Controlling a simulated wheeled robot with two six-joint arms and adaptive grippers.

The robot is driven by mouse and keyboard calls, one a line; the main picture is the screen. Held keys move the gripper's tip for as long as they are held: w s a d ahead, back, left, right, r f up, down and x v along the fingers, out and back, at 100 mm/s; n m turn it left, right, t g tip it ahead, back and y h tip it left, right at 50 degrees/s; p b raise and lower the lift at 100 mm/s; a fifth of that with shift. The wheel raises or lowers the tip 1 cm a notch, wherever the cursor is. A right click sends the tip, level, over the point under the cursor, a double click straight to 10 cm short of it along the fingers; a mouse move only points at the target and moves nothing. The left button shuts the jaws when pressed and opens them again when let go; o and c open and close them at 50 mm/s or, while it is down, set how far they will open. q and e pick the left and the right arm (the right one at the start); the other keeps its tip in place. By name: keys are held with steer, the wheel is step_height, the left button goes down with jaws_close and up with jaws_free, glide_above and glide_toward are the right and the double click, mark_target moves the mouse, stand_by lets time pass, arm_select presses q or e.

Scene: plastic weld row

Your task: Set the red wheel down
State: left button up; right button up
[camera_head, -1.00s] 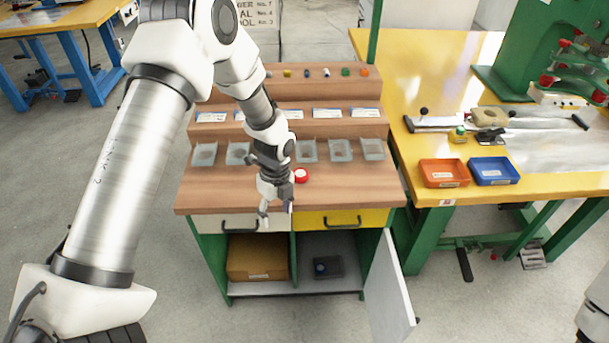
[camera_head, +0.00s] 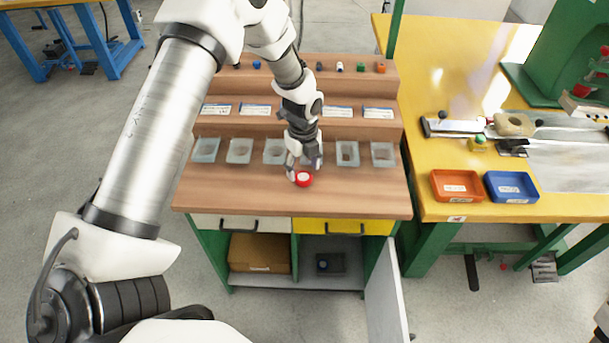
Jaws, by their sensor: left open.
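The red wheel (camera_head: 303,180), a small red disc with a pale centre, appears to rest on the wooden top of the bench (camera_head: 235,190), in front of the row of clear trays. My left gripper (camera_head: 303,168) is open just above and behind the wheel, with its fingers pointing down. I cannot tell whether a finger touches the wheel.
Clear trays (camera_head: 382,155) line the bench behind the wheel, below stepped shelves with labels and small coloured parts. A red-orange tray (camera_head: 457,186) and a blue tray (camera_head: 511,187) sit on the yellow table at right. The bench's front strip is clear.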

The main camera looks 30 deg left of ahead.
mark_target(303, 176)
arm_select(q)
steer(key=f, duration=0.3)
steer(key=shift+w+f, duration=0.25)
steer(key=shift+f, duration=0.05)
steer(key=shift+s+r, duration=0.1)
steer(key=shift+c, duration=0.7)
steer(key=c, duration=0.8)
steer(key=shift+r, duration=0.1)
